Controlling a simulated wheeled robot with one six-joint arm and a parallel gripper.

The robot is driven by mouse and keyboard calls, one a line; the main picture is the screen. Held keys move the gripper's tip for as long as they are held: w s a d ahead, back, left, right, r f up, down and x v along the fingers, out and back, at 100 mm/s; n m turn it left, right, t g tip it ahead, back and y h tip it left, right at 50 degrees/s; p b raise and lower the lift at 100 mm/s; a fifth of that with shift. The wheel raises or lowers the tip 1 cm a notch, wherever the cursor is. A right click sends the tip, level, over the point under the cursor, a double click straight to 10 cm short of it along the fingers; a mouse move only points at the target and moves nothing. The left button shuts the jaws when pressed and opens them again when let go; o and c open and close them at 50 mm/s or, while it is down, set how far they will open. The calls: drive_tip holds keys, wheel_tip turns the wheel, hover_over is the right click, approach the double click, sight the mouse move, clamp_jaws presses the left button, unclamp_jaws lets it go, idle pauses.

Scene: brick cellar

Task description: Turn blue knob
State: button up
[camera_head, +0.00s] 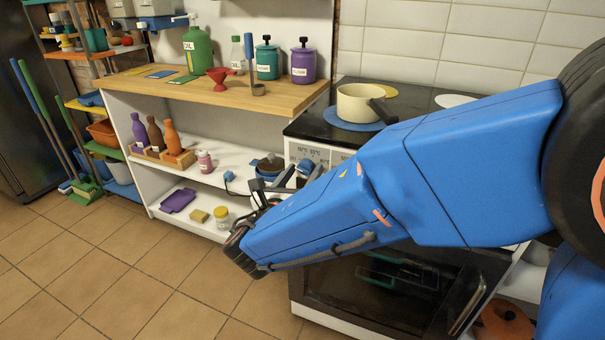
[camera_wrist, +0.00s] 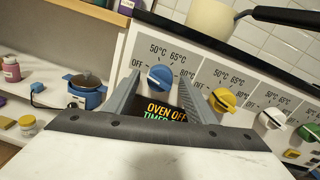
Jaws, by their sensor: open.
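The blue knob (camera_wrist: 160,77) is on the grey-and-white front panel of the oven, at the left end of a row of knobs. Marks around it read OFF, 50°C and 65°C. It also shows in the head view (camera_head: 307,166), partly behind my gripper. My gripper (camera_wrist: 160,84) is open, its two grey fingers pointing at the panel on the left and right of the blue knob. The fingers look empty; I cannot tell whether they touch the knob. In the head view my gripper (camera_head: 301,174) is in front of the oven's upper left corner.
A yellow knob (camera_wrist: 223,99), a white knob (camera_wrist: 271,118) and a green knob (camera_wrist: 308,132) sit to the right. A display (camera_wrist: 165,112) reading OVEN OFF is below the blue knob. A cream pot (camera_head: 358,104) stands on the stove. A shelf unit (camera_head: 130,118) is at left.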

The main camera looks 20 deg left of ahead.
drive_tip(key=c, duration=1)
